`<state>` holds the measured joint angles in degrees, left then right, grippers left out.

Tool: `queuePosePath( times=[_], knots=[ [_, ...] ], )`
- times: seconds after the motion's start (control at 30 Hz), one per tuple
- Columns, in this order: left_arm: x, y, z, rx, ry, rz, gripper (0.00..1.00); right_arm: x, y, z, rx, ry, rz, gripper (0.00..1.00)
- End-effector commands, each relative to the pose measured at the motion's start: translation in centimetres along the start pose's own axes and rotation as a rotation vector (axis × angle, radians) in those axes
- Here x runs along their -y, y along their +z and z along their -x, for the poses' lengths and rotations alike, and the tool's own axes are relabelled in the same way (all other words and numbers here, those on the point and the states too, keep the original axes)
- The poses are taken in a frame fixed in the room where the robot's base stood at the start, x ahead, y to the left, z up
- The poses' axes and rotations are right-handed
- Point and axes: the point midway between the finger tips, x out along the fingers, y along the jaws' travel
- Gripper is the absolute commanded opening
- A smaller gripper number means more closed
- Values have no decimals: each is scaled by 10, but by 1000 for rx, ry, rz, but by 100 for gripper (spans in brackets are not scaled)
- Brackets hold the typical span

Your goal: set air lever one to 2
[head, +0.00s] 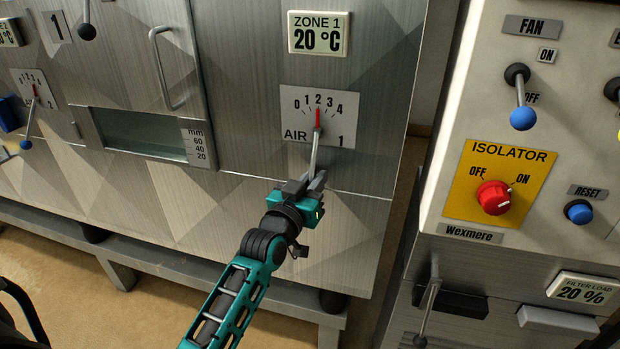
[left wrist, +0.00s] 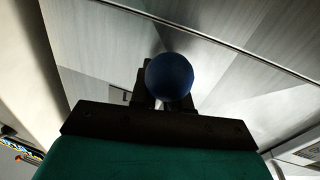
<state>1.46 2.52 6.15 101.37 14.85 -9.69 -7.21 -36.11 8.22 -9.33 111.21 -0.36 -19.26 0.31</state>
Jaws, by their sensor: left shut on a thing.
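The plate of air lever one (head: 344,105) is on the metal cabinet front, with a scale from 0 to 4 and the words AIR and 1. The lever's red pointer (head: 318,118) stands upright at the 2. The lever's rod (head: 314,155) hangs down from the pivot, slightly to the left. My left gripper (head: 316,184) is at the rod's lower end and shut on the lever's knob. The knob is hidden in the head view. In the left wrist view the blue ball knob (left wrist: 169,77) sits between the dark fingers. My right gripper is not in view.
The zone 1 display (head: 319,34) above reads 20 °C. Another air lever plate (head: 35,88) is at the left. A level window (head: 140,134) and a door handle (head: 160,65) are between. The control box with the red isolator knob (head: 493,197) stands at the right.

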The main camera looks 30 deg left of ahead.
Motion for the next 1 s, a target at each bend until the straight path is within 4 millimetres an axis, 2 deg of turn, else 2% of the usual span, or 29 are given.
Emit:
queuePosePath(
  times=[0.07, 0.1, 0.3, 0.53, 0.67, 0.77, 1.0],
  knots=[
    [0, 0, 0, 2, 1, 0, 0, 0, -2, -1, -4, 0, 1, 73],
    [0, 0, 0, 2, 1, 0, 19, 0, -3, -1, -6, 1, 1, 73],
    [0, 0, 0, 1, 1, -2, 37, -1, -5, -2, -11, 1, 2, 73],
    [0, 0, 0, 1, 0, -3, 37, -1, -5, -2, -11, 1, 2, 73],
    [0, 0, 8, 1, 0, -3, 37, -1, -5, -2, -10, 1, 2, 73],
    [0, 1, 21, 2, 0, -3, 37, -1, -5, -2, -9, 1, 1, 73],
    [0, 1, 68, 4, 0, -4, 37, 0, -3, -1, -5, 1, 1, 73]
  ],
)
